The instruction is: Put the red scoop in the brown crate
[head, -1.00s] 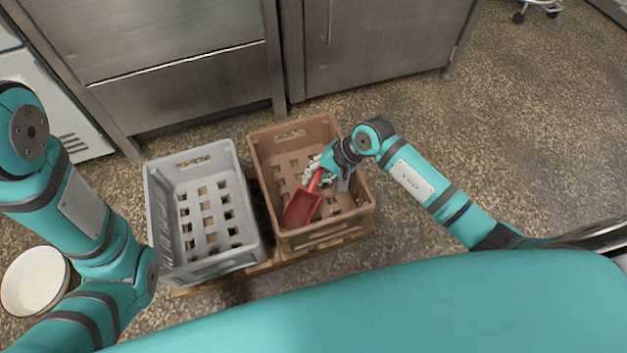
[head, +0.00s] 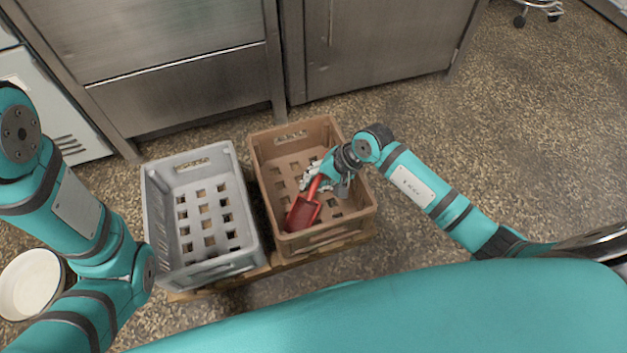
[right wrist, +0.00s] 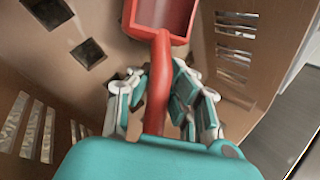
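The red scoop (head: 303,213) is down inside the brown crate (head: 292,134), its bowl near the front left corner and its handle towards my right gripper (head: 328,182). In the right wrist view, the scoop's handle (right wrist: 159,85) runs between the fingers of my right gripper (right wrist: 162,78). The fingers stand apart on both sides of the handle and look open. I cannot tell whether the scoop rests fully on the crate floor. My left arm comes in at the left of the head view, but its gripper is out of the picture.
A grey crate (head: 153,205) stands empty, left of the brown one, and both sit on a wooden pallet (head: 262,270). A white round container (head: 32,284) is at far left. Steel cabinets (head: 370,45) stand behind. The floor (head: 530,150) at right is clear.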

